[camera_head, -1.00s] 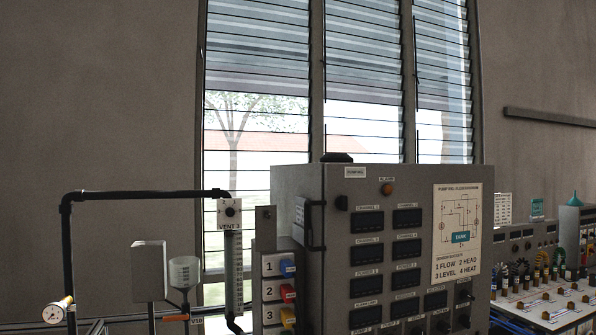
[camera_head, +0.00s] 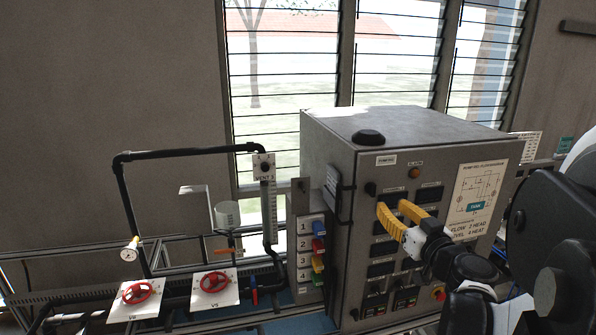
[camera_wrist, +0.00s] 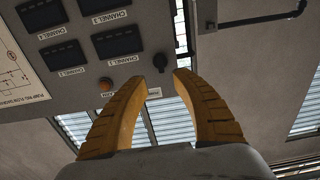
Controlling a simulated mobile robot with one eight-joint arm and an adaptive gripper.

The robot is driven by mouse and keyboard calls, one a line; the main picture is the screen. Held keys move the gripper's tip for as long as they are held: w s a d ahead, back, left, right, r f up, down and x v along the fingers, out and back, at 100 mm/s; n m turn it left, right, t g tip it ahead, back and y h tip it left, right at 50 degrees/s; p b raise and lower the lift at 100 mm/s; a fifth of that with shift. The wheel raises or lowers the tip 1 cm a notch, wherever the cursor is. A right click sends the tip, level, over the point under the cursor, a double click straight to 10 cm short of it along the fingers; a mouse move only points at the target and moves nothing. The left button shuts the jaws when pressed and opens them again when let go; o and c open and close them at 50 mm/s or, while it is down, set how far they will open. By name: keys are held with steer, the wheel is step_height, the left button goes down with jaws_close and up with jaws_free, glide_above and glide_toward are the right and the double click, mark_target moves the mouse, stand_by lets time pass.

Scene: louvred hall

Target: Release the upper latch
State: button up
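The grey cabinet (camera_head: 330,150) stands under the louvred window. A small dark latch-like knob (camera_head: 370,188) sits at the upper left of its front face, and a similar dark piece (camera_head: 355,313) is low on the same edge. My gripper (camera_head: 388,210) is in front of the panel, right of and slightly below the upper knob, with yellow fingers pointing left. In the wrist view my gripper (camera_wrist: 171,68) is empty, with a narrow gap between the fingertips. A dark knob (camera_wrist: 154,92) shows close beside one fingertip; contact cannot be told. My fingers hide some panel displays.
An orange lamp (camera_head: 414,172) and several displays are on the panel. A black handle (camera_head: 344,190) is on the cabinet's left side. Numbered coloured switches (camera_head: 318,245), black piping (camera_head: 185,153) and red valve wheels (camera_head: 213,282) stand left. My arm fills the lower right.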

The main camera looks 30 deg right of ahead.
mark_target(374, 192)
steer(key=x, duration=0.8)
steer(key=shift+w+f, duration=0.1)
steer(key=shift+w, duration=0.1)
steer(key=shift+b+x, duration=0.4)
steer(key=shift+x, duration=0.45)
steer(key=shift+s+a, duration=0.1)
steer(key=shift+s, duration=0.05)
jaws_close()
